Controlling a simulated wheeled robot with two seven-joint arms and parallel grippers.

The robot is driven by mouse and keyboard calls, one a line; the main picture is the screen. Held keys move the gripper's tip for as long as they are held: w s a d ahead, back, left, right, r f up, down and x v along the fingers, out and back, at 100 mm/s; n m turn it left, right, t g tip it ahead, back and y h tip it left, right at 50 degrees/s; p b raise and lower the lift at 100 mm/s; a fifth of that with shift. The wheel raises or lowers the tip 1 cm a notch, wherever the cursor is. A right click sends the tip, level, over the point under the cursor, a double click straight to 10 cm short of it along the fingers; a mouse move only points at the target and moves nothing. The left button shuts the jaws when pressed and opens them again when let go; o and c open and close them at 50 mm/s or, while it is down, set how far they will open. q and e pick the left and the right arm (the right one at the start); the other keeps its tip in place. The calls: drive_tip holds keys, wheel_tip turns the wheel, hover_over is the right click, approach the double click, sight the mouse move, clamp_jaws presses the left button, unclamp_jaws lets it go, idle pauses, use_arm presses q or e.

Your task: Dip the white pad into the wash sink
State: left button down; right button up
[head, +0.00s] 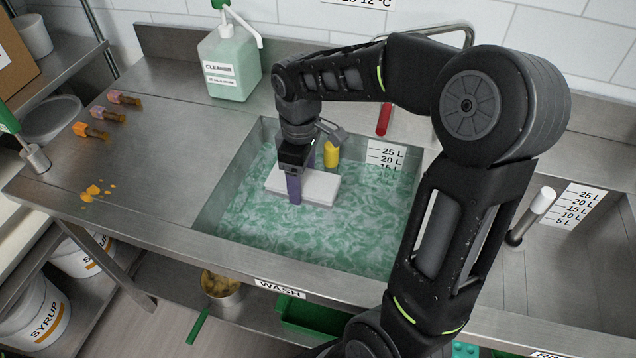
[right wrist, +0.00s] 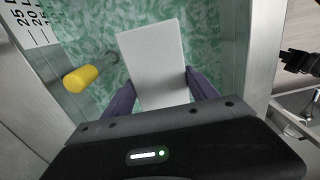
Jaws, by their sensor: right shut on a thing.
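The white pad (head: 322,187) is a flat block over the wash sink (head: 230,175), inside its walls, close to the green foamy water (head: 300,235). My right gripper (head: 300,178) reaches down into the sink and is shut on the pad, with its purple fingers on either side. In the right wrist view the pad (right wrist: 152,62) sticks out past the fingers over the water. I cannot tell whether its underside touches the water. A dark part at the right edge of that view looks like the end of my left arm (right wrist: 300,62); its jaws cannot be made out.
A yellow cylinder (head: 331,154) is by the sink's back wall, near my right gripper. A cleaner jug (head: 229,68) stands behind the sink. Several small orange and pink-topped pieces and an orange spill (head: 94,191) lie on the left counter.

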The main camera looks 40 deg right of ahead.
drive_tip(key=shift+r+p, duration=1.7)
drive_tip(key=shift+r, duration=0.7)
